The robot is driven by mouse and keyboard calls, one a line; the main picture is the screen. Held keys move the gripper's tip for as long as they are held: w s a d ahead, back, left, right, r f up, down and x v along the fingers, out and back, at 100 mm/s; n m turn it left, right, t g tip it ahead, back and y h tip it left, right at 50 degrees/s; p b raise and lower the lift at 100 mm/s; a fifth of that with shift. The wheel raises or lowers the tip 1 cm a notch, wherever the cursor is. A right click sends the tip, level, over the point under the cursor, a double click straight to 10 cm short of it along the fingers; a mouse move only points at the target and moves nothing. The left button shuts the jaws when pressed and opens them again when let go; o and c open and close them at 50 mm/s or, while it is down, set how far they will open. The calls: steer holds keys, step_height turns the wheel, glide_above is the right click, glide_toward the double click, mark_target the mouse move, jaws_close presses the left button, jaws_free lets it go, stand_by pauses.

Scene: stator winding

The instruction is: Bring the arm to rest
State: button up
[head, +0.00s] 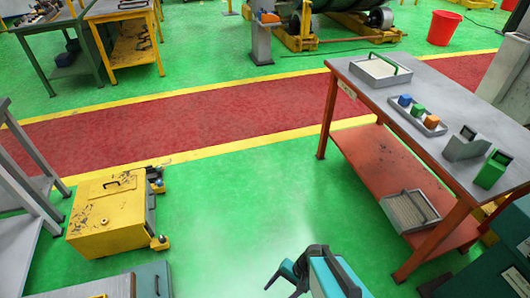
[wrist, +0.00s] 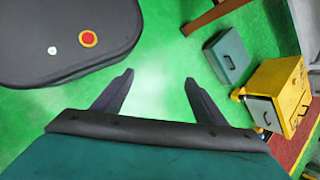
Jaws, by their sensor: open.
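My gripper shows in the wrist view (wrist: 158,78) with its two dark fingers spread apart. Nothing is between them, only green floor beyond. In the head view my arm, teal and black, shows at the bottom centre, over bare green floor and left of the red-framed workbench (head: 462,88).
A yellow cabinet (head: 108,212) stands at left. Green floor between is clear.

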steer(key=s+d+n+g+h, duration=0.3)
steer(key=s+d+n+h, duration=0.2)
steer(key=d, duration=0.6)
steer(key=shift+s+d+f+n, duration=0.25)
steer(key=shift+s+d+n, duration=0.05)
steer(key=shift+s, duration=0.7)
